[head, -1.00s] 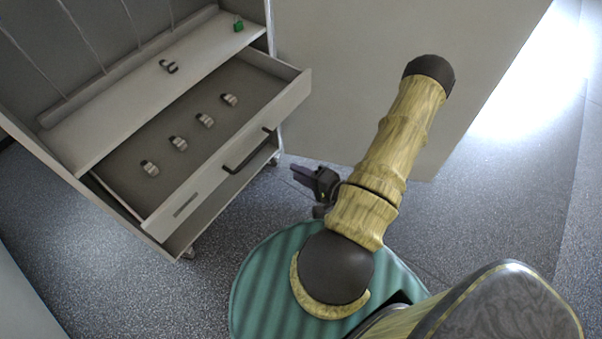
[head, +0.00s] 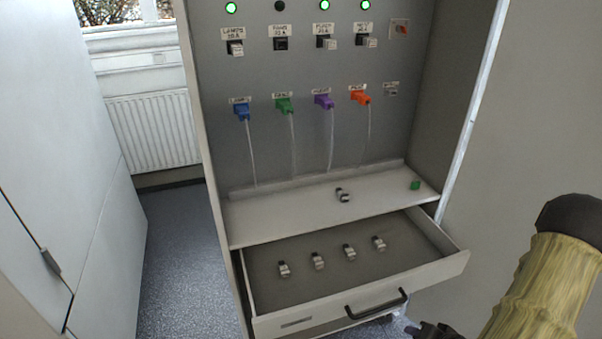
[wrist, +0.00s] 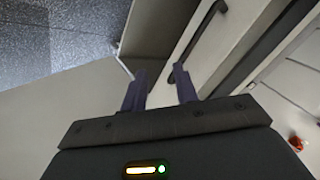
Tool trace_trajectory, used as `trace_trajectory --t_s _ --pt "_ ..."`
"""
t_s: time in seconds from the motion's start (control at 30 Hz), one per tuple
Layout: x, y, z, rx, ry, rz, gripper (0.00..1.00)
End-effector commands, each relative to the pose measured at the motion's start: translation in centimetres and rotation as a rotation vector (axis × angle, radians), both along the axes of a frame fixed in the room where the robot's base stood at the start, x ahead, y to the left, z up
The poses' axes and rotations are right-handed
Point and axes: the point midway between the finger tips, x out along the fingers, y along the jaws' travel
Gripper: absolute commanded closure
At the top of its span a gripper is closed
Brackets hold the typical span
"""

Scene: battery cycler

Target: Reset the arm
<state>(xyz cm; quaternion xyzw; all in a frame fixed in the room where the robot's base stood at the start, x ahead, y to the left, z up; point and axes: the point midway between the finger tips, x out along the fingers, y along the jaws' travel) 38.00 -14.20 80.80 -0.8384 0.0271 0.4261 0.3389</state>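My gripper (wrist: 160,88) shows in the wrist view with its two dark purple fingers apart and nothing between them. In the head view only a dark piece of it shows at the bottom edge, near the drawer's right end. My arm (head: 540,290) stands at the lower right of the head view, in front of the pale wall. The gripper is outside the cabinet, apart from the open drawer (head: 375,298).
The cabinet's drawer is pulled out, with several small cylindrical pieces (head: 318,261) in a row. Another piece (head: 342,195) and a green one (head: 415,185) lie on the shelf above. The panel has colored plugs (head: 323,102) on cables. Floor (head: 180,260) is clear left.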

Motion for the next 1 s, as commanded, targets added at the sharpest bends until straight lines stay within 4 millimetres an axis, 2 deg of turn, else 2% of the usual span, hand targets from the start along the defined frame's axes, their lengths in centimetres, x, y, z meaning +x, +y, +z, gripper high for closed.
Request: trace_trajectory --t_s 0.03,0.27,0.47,0.67,0.8,0.9,1.0 --pt "0.8 0.1 1.7 -0.077 0.025 0.040 0.71" --pt "2.2 0.9 7.4 -0.350 0.159 0.163 0.71" --pt "2.3 3.5 13.5 -0.495 0.251 0.245 0.71" --pt "0.7 8.1 19.7 -0.550 0.321 0.338 0.71" --pt "-1.4 11.8 23.4 -0.539 0.355 0.416 0.71" --pt "-2.7 13.6 24.9 -0.523 0.372 0.459 0.71" --pt "-3.3 14.2 25.3 -0.512 0.380 0.477 0.71"
